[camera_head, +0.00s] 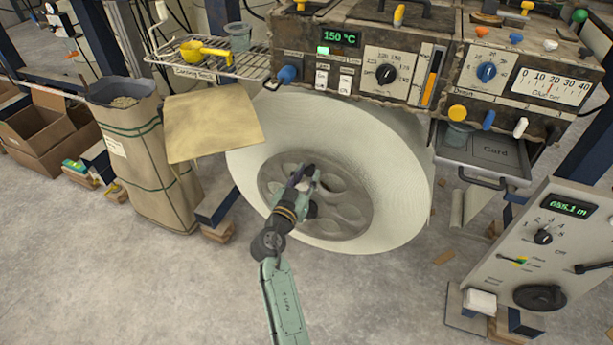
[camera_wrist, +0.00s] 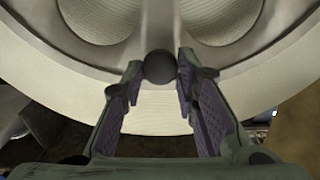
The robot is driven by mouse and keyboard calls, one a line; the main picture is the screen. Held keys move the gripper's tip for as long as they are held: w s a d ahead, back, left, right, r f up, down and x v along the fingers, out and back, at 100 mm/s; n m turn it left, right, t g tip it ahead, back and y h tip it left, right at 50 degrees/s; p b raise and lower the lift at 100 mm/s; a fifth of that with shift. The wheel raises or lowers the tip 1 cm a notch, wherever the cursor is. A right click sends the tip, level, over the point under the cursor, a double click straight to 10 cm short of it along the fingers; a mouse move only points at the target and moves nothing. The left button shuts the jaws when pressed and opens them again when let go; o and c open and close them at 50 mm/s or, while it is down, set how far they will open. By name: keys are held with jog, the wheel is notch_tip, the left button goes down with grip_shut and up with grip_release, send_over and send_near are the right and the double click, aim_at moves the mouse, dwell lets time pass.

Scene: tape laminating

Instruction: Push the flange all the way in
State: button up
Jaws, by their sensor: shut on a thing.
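The grey round flange (camera_head: 352,212) with several oval openings sits at the middle of a large white roll (camera_head: 402,185) under the machine. In the wrist view the flange (camera_wrist: 160,28) fills the top, with the roll's pale layers (camera_wrist: 58,100) behind its rim. My gripper (camera_head: 307,180) is in front of the flange near its centre. In the wrist view its two fingertips (camera_wrist: 160,74) are shut on a dark round knob (camera_wrist: 160,66) at the flange. My gripper hides part of the flange's middle. I cannot tell whether a gap remains between flange and roll.
The machine panel (camera_head: 370,70) overhangs the roll. A wire shelf (camera_head: 218,65) with a yellow scoop is at the upper left. A tall brown sack (camera_head: 143,150) and cardboard boxes (camera_head: 42,125) stand left. A control box (camera_head: 550,245) stands right. The floor in front is mostly clear.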

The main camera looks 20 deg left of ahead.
grip_shut()
jog(key=w+b, duration=0.2)
jog(key=w, duration=0.2)
jog(key=shift+w+b, duration=0.2)
jog(key=shift+b, duration=0.1)
jog(key=shift+d+r, duration=0.1)
jog(key=shift+r, duration=0.05)
jog(key=o, duration=0.7)
grip_release()
jog(key=o, duration=0.4)
jog(key=shift+w, duration=0.1)
jog(key=s, duration=1.2)
jog(key=shift+a, duration=0.25)
